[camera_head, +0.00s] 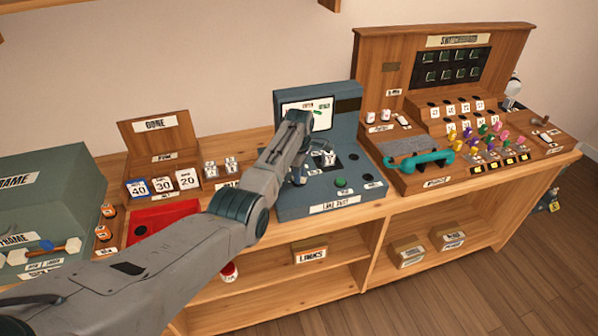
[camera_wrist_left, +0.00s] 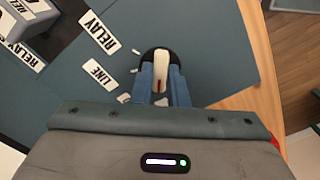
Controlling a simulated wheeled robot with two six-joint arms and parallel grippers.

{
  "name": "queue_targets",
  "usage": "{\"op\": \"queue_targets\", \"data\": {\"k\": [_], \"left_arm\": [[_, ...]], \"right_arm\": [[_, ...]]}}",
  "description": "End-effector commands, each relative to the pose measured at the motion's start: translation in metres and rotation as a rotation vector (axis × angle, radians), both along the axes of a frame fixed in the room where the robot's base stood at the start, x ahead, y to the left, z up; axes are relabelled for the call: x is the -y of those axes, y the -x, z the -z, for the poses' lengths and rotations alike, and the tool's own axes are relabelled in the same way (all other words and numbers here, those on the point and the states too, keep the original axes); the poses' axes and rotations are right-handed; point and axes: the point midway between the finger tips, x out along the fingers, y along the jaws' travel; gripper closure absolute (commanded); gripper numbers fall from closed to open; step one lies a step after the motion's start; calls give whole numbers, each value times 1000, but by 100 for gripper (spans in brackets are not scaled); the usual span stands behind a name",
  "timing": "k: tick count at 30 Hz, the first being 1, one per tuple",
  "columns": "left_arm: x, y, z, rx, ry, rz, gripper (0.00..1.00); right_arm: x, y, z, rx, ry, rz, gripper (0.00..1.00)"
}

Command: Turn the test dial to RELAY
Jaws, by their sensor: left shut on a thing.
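The teal-grey test box (camera_head: 322,196), labelled LINE TEST, stands in the middle of the bench. My left gripper (camera_head: 299,178) is over its sloping panel and hides part of it. In the left wrist view, the two blue-grey fingers of the left gripper (camera_wrist_left: 161,90) are shut on the pale bar of the test dial (camera_wrist_left: 160,58), which has a dark round base. A red mark shows on the bar between the fingers. My right gripper is not seen.
A wooden switchboard (camera_head: 440,40) with a teal handset (camera_head: 432,160) stands to the right. A wooden box with number cards (camera_head: 163,184) and a red tray (camera_head: 140,228) are to the left.

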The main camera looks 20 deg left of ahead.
Motion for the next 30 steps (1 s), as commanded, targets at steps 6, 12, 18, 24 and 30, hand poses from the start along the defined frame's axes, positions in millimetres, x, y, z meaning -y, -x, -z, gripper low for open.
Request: {"op": "queue_targets", "data": {"k": [6,12,18,24,30], "left_arm": [[0,-1,-4,2,0,205,100],[0,-1,-3,2,1,395,100],[0,-1,-3,2,1,584,100],[0,-1,-3,4,0,774,100],[0,-1,-3,3,1,964,100]], "right_arm": [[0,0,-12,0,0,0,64],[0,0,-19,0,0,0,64],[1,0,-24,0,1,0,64],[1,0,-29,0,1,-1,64],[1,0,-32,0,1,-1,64]]}}
